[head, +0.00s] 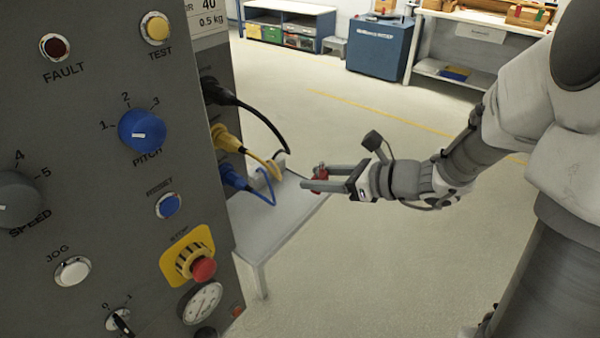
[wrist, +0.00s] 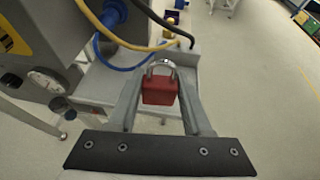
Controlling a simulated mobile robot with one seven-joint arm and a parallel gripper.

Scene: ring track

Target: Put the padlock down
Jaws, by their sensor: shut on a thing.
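My gripper (head: 312,178) is shut on the red padlock (head: 320,172), which shows between the fingers in the head view. In the wrist view, the padlock (wrist: 160,90) has a red body and a silver shackle pointing away from my gripper (wrist: 160,108). The fingers are at both sides of its body. A small light-grey table (head: 277,213) stands beside the machine. The padlock is at the table's right edge in the head view; I cannot tell its height above the top.
The grey control panel (head: 110,180) fills the left side. Black, yellow and blue cables (head: 262,180) hang from its side over the table. A blue cabinet (head: 380,45) and workbenches stand far back. The floor to the right of the table is clear.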

